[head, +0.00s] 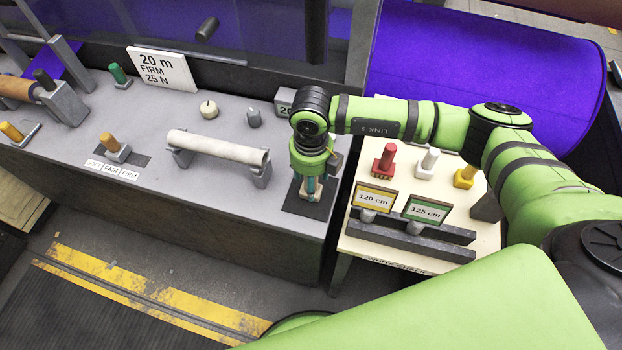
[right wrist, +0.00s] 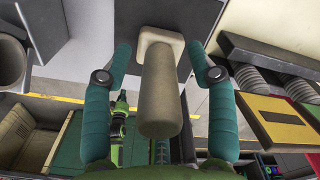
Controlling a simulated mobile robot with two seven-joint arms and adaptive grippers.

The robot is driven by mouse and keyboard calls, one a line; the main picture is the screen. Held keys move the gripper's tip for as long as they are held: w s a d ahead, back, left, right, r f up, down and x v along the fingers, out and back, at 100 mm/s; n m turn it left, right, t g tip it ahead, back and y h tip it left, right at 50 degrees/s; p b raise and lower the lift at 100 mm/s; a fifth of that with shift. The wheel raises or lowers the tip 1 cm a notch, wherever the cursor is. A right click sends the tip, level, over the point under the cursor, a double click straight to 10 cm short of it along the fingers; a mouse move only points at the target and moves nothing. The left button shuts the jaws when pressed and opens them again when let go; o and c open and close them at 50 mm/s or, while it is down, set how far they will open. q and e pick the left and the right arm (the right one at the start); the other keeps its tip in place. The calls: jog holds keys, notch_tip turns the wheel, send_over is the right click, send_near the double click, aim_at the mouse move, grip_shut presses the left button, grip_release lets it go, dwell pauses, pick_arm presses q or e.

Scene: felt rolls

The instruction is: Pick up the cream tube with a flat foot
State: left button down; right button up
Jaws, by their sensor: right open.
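The cream tube (right wrist: 160,95) stands on its square flat foot (right wrist: 157,40) on a dark mat (head: 296,204). In the head view only a bit of its foot (head: 311,195) shows below my right gripper (head: 313,184). My right gripper points down over the tube at the right end of the grey bench. In the right wrist view its two teal fingers are open, one on each side of the tube, with a visible gap on both sides. My left gripper is not in view.
A cream roll (head: 218,146) lies on two grey supports to the left on the bench (head: 240,200). To the right, a pale table (head: 365,246) holds red, white and yellow handled pieces and two cards, 120 cm (head: 375,198) and 125 cm (head: 427,211). A large purple roll (head: 480,60) lies behind.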

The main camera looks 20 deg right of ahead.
grip_shut()
